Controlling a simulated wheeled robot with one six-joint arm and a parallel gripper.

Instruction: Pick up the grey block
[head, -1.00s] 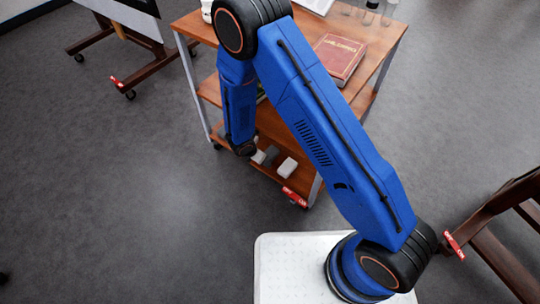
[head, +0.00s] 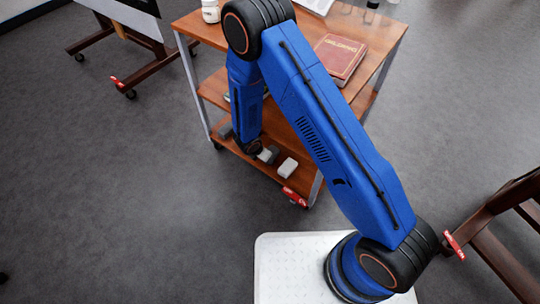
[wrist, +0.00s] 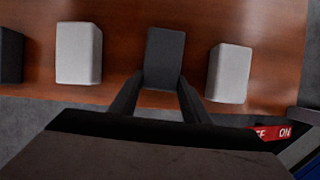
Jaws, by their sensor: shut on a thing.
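The grey block (wrist: 163,58) is a dark grey oblong on the lower wooden shelf (wrist: 193,25) of a cart. In the wrist view my gripper (wrist: 160,84) has one finger on each side of the block's near end and is shut on it. No clear gap shows under the block, so I cannot tell if it is lifted. In the head view my gripper is mostly hidden behind my blue arm, low at the shelf.
A white block (wrist: 78,52) lies left of the grey block and another white block (wrist: 229,72) lies right. A darker block (wrist: 10,55) is at the far left. A red book (head: 340,58) and a white jar (head: 210,11) stand on the cart's top (head: 385,35).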

